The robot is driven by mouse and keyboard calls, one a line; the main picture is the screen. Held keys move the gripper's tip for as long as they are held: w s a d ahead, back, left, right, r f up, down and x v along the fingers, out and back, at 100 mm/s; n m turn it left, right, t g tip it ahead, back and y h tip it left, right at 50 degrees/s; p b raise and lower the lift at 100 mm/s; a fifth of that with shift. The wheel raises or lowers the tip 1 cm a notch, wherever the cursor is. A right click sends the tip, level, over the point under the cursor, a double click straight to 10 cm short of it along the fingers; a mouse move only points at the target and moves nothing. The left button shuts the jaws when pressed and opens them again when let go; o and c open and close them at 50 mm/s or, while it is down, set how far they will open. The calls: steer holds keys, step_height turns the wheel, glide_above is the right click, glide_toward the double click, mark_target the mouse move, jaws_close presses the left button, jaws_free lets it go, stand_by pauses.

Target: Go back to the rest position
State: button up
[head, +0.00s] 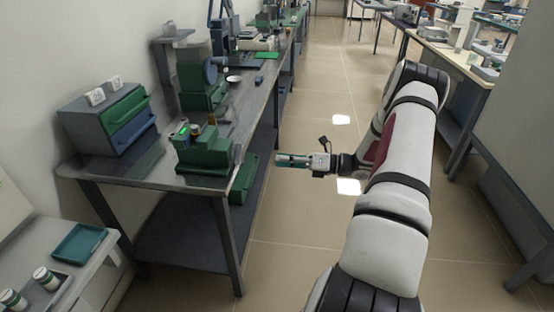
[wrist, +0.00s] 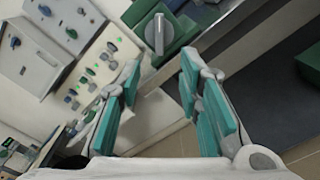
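My gripper (head: 292,160) is held out over the aisle, to the right of the long dark workbench (head: 150,172), and points left toward it. In the wrist view my gripper (wrist: 165,100) shows two teal-padded fingers standing well apart. Nothing is between them. The gripper is clear of the bench and touches nothing that I can see.
A green machine (head: 205,152) stands on the bench near my gripper. A teal tray (head: 78,243) lies on a light bench at lower left. The tiled aisle floor (head: 315,100) ahead is free.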

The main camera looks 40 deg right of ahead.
stand_by(0.5)
steer(key=s+a+r+n+g+h+p, duration=0.1)
steer(key=s+a+r+n+g+p, duration=0.15)
steer(key=a+r+n+g, duration=0.6)
steer(key=s+a+r+n+g+p, duration=0.1)
steer(key=s+a+r+n+g, duration=0.25)
steer(key=a+r+n, duration=0.9)
steer(key=s+a+r+n+h+p, duration=0.1)
steer(key=s+a+r+n+h, duration=0.2)
steer(key=s+n, duration=0.2)
steer(key=s+a+r+n+t+h+p, duration=0.1)
steer(key=s+a+r+n+h, duration=0.2)
steer(key=s, duration=0.6)
steer(key=s+a+r+n+t+h+p, duration=0.1)
steer(key=s+a+r+n+h, duration=0.2)
steer(key=s+n, duration=0.4)
steer(key=shift+s+a+r+n+h+p, duration=0.3)
steer(key=shift+a+n+h, duration=0.2)
steer(key=shift+a, duration=0.35)
steer(key=shift+o, duration=0.4)
